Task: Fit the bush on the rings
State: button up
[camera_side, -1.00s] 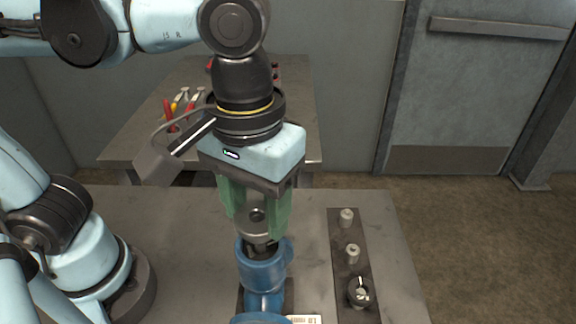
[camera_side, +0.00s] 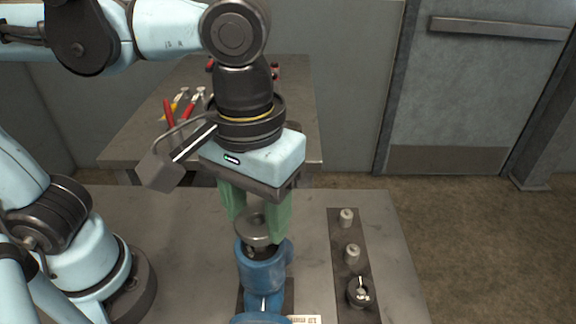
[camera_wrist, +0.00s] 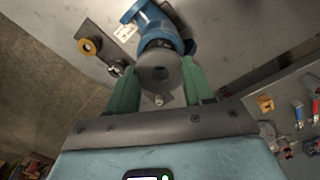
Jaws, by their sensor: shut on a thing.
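The bush (camera_side: 253,219) is a grey metal piece with a round flange and a hole. My gripper (camera_side: 258,226) is shut on it, one green finger on each side. The bush is upright over the mouth of the blue housing (camera_side: 263,270), its flange close above the rim. I cannot tell whether it touches. The rings are not clearly seen; the bush covers most of the housing's mouth.
A dark strip (camera_side: 347,235) right of the housing carries two short light posts and a dark round fitting (camera_side: 358,294). A brass-coloured ring (camera_wrist: 90,46) shows in the wrist view. A white label (camera_side: 303,319) lies by the housing. A back bench (camera_side: 140,140) holds tools.

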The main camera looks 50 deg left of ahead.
jog(key=shift+f, duration=1.35)
jog(key=o, duration=1.6)
jog(key=shift+r, duration=0.1)
jog(key=shift+r, duration=3.4)
jog(key=w+a+f+m+t, duration=0.1)
jog(key=w+a+f+t, duration=0.1)
jog(key=a, duration=0.4)
jog(key=w+a+f+m+t, duration=0.1)
jog(key=w+a+f+t, duration=0.1)
jog(key=w+a+f, duration=0.2)
jog(key=w+a+f+m+t, duration=0.1)
jog(key=w+a+f+t, duration=0.2)
jog(key=a, duration=0.6)
jog(key=shift+x, duration=0.8)
